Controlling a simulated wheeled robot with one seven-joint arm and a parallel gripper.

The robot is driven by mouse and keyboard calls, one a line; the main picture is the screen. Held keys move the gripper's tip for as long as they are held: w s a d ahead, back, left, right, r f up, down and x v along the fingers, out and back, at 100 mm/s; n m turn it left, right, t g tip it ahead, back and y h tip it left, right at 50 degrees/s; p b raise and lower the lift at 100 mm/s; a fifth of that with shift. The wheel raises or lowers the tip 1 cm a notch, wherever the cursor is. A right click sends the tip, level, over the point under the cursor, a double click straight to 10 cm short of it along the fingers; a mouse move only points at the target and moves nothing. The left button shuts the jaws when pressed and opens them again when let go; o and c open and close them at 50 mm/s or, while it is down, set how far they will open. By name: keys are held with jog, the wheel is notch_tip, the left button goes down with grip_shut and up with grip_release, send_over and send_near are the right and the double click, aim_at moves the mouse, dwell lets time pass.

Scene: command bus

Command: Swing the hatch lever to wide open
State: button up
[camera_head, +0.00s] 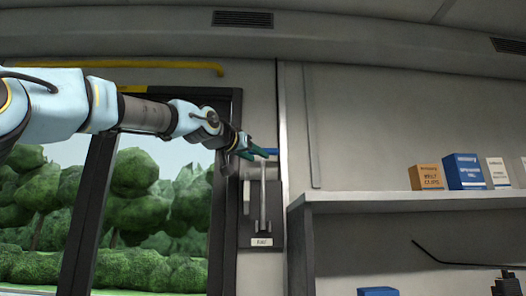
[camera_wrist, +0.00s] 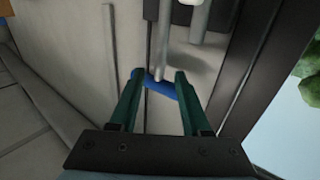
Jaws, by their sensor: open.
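The hatch lever is a grey bar (camera_head: 263,205) on a dark wall plate (camera_head: 275,228) with a white label, beside the window frame. The bar points upright, with a blue handle (camera_head: 271,151) across its top end. My gripper (camera_head: 260,152) is at the handle, with its green fingers partly covering it. In the wrist view, the fingers (camera_wrist: 160,76) are apart, and the blue handle (camera_wrist: 160,88) lies across the gap between them near the tips. The lever's bar (camera_wrist: 162,50) runs away from the handle. I cannot tell whether the fingers touch the handle.
A dark-framed window (camera_head: 224,200) with trees outside is left of the lever. A yellow rail (camera_head: 150,65) runs above it. To the right, a shelf (camera_head: 400,197) holds several boxes, including a blue box (camera_head: 465,172). A thin dark rod (camera_head: 460,262) shows below the shelf.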

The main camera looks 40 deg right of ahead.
aim_at(262, 159)
jog(key=shift+p+x, duration=1.4)
jog(key=shift+x, duration=0.95)
jog(key=shift+c, duration=0.3)
grip_shut()
